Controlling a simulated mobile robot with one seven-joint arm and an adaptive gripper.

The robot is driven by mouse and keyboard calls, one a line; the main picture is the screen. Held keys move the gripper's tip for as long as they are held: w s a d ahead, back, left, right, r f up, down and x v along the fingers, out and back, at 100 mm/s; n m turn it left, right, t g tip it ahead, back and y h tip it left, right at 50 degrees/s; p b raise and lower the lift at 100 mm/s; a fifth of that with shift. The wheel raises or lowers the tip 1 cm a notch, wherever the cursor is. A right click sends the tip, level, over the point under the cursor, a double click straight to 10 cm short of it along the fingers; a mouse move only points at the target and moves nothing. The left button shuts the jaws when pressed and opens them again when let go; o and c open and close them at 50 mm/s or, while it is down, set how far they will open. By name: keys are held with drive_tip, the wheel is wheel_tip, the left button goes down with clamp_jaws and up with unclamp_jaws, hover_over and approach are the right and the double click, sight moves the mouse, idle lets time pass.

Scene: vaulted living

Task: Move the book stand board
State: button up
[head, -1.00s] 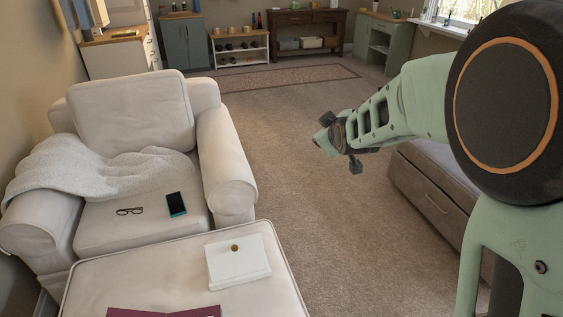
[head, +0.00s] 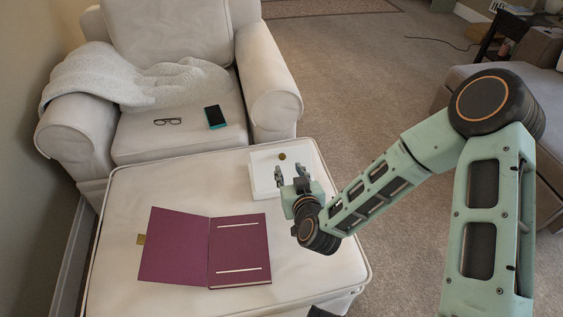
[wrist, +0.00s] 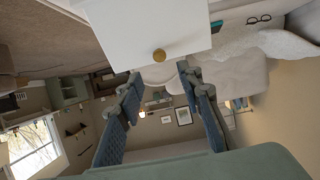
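The book stand board appears to be the white board (head: 262,163) with a round brass knob (head: 282,156). It lies on the cream ottoman (head: 180,187) at its far right, near the armchair. My gripper (head: 289,172) is at the board's near side, partly covering it, with its fingers pointing toward the knob. In the wrist view the board (wrist: 140,25) fills the top, with the knob (wrist: 159,56) just beyond the fingertips. The two fingers are spread apart with nothing between them. I cannot tell whether they touch the board.
An open purple book or folder (head: 176,247) with pale strips lies on the ottoman, left of my gripper. The cream armchair (head: 170,40) behind holds glasses (head: 168,121), a phone (head: 215,116) and a grey blanket (head: 125,80). Carpet (head: 350,80) is clear to the right.

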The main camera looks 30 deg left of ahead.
sight(282, 157)
drive_tip(key=b+x, duration=0.2)
drive_tip(key=x, duration=0.6)
drive_tip(key=shift+w+a+f, duration=0.2)
drive_tip(key=shift+w, duration=0.05)
drive_tip(key=shift+c, duration=0.5)
clamp_jaws()
